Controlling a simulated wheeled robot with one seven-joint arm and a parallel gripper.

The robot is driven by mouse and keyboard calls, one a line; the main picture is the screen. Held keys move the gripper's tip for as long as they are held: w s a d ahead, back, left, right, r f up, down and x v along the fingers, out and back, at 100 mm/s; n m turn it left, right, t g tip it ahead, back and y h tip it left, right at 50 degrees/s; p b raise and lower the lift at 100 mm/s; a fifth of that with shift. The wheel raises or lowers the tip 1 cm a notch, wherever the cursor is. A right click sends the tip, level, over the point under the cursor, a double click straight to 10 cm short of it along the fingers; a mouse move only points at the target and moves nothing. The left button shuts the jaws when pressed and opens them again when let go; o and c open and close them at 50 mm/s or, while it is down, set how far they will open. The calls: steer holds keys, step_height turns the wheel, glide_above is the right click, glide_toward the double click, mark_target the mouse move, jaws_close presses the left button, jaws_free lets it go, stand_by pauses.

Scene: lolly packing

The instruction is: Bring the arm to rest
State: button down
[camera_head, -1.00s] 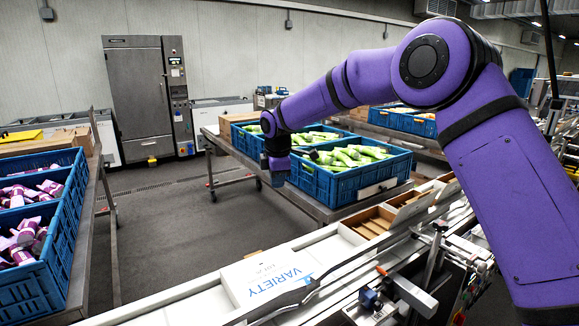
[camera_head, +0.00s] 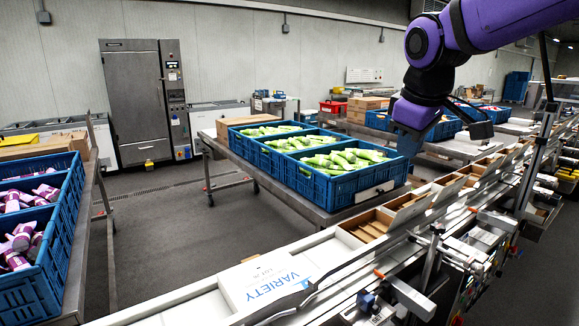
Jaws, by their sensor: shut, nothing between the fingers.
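My purple arm reaches in from the upper right. My gripper (camera_head: 405,148) hangs below its wrist, pointing down. It is in the air near the right end of the blue crates of green packs, above the near side of the table's right end. It is small and dark here, and nothing shows held in it.
Blue crates (camera_head: 341,191) of green packs stand on a metal table (camera_head: 300,205). Blue crates (camera_head: 28,278) of purple packs stand at left. A conveyor with a white VARIETY box (camera_head: 265,284) and open cartons (camera_head: 372,228) crosses the front. The floor between is clear.

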steer(key=s+d+f+m, duration=0.1)
steer(key=s+d+m, duration=0.2)
steer(key=s, duration=0.4)
steer(key=s+d+f+m, duration=0.2)
steer(key=s+d, duration=0.1)
steer(key=s, duration=0.4)
steer(key=s+d+f+m+t, duration=0.1)
steer(key=s+d+f+m, duration=0.1)
steer(key=s, duration=0.5)
steer(key=shift+d+m, duration=0.5)
steer(key=shift+m, duration=0.3)
